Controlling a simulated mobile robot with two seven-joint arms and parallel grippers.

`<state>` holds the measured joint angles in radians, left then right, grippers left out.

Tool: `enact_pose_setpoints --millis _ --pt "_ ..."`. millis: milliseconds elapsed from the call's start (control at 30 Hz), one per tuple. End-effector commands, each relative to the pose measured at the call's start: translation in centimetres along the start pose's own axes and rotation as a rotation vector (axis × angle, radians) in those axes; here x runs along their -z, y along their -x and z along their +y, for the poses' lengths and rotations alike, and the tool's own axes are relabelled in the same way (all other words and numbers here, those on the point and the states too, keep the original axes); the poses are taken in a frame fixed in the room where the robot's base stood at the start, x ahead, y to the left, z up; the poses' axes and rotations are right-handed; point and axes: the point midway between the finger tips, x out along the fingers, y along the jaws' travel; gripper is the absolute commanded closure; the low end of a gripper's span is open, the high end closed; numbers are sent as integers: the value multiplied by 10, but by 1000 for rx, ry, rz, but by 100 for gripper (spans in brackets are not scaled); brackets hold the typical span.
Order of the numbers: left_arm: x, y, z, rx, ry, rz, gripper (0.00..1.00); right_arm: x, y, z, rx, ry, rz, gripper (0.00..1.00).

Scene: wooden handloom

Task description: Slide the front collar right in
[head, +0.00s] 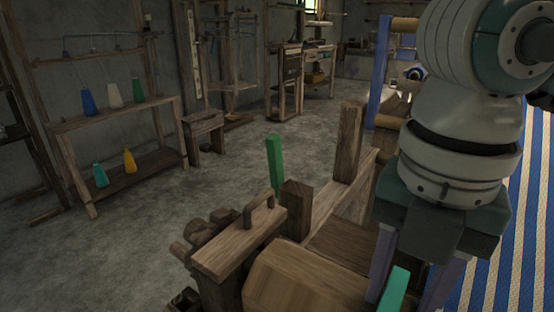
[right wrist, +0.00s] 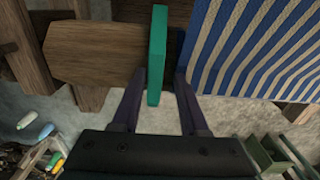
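A flat green bar (head: 395,289) stands at the near end of the loom's wooden beam; it also shows in the right wrist view (right wrist: 157,50). I take it for the front collar, but its label is not shown. My right gripper (head: 402,300) comes down from above. In the right wrist view its two fingers (right wrist: 160,78) stand apart on either side of the green bar. The bar is close to the left finger, with a gap to the right finger. A second green bar (head: 275,161) stands upright farther back. My left gripper is not in view.
The loom's wooden beam (head: 300,282) and a block with a handle (head: 240,243) lie left of my right gripper. Upright posts (head: 349,143) rise behind. Blue-striped cloth (head: 520,220) is on the right.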

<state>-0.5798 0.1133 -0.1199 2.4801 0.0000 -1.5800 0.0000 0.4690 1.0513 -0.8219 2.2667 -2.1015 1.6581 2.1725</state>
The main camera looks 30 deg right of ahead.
Motion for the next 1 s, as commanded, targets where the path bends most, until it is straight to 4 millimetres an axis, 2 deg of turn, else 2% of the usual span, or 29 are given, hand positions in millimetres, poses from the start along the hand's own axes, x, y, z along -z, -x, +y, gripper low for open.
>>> enact_pose_setpoints --millis 367,467,800,1000 --pt "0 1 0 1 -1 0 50 0 4 1 -4 -1 0 48" --pt "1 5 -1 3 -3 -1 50 0 17 2 -6 1 -1 48" --pt "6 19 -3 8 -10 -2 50 0 84 1 -6 0 -2 48" --pt "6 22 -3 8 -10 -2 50 0 99 0 -3 0 0 48"
